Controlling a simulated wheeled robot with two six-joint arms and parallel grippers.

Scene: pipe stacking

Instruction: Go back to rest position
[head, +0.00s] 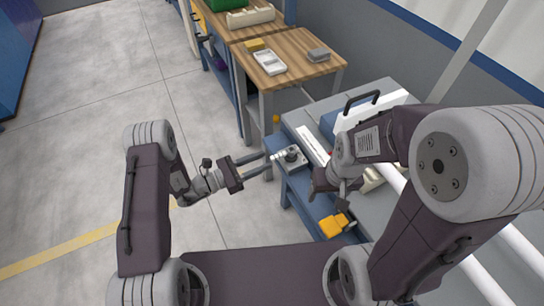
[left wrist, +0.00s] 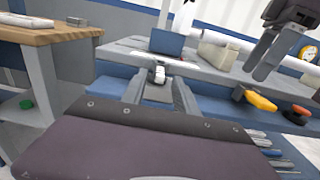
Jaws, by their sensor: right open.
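My left gripper (head: 267,160) reaches right from its arm, with its fingers apart and nothing seen between them. Its tips are close to a small metal fixture (head: 291,158) with a dark round top at the blue bench's left edge. In the left wrist view the two fingers (left wrist: 160,92) stand apart, and the fixture's pale post (left wrist: 159,74) shows beyond them. My right gripper (head: 342,200) points down over the bench's front part, partly hidden by its own arm. In the left wrist view its fingers (left wrist: 265,58) hang empty above the bench.
The blue and grey workbench (head: 290,190) holds a yellow-orange tool (head: 334,226) and a case with a black handle (head: 362,98). Long white pipes (head: 490,285) lie at the right. A wooden table (head: 290,75) stands behind with a white tray (head: 269,62). Open floor (head: 80,150) is at left.

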